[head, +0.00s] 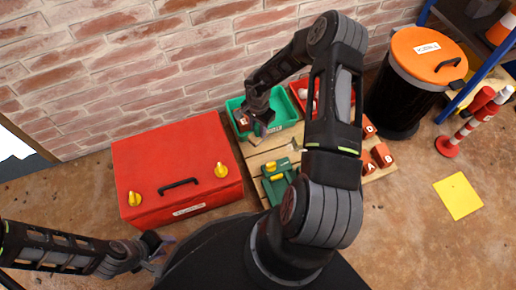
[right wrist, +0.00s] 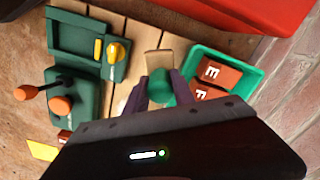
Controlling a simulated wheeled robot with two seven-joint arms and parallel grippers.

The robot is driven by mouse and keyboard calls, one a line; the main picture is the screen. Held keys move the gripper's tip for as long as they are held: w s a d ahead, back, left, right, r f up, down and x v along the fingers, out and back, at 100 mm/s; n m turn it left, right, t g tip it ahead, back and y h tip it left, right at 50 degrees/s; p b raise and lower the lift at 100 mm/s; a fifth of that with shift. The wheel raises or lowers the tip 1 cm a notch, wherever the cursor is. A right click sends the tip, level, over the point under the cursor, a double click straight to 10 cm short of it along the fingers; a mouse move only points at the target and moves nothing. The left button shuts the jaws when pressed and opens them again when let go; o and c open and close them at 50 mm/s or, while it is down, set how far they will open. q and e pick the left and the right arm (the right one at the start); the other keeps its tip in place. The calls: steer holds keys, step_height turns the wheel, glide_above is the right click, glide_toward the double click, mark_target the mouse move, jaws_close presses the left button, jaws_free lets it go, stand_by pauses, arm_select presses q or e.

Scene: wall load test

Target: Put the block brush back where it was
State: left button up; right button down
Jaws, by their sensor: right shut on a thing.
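My right gripper (head: 262,130) reaches down by the green tray in the head view. In the right wrist view its two purple fingers (right wrist: 161,92) are shut on the block brush (right wrist: 158,64), seen as a tan block with a rounded green part between the fingers. The brush is over the wooden slats, beside the green tray (right wrist: 258,76); I cannot tell whether it touches the slats. The tray holds red-brown lettered blocks (right wrist: 218,72). My left gripper (head: 160,248) is low at the left, small and partly hidden; its jaw state is unclear.
A red case (head: 150,165) stands left of the slatted wooden platform (head: 258,160). A red tray (head: 296,88) with pale items is behind. Green fixtures (head: 277,180) and lettered blocks (head: 382,155) are on the platform. An orange-lidded bin (head: 428,55) stands right; the brick wall is close behind.

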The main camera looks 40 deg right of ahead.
mark_target(258, 135)
steer(key=shift+f+b, duration=0.9)
steer(key=shift+f, duration=1.35)
step_height(258, 135, down, 4)
steer(key=shift+f+b, duration=0.25)
steer(key=shift+b, duration=1)
steer(key=shift+f, duration=0.25)
steer(key=shift+f, duration=0.1)
steer(key=shift+f, duration=0.1)
steer(key=c, duration=1.1)
jaws_free()
steer(key=shift+o, duration=0.2)
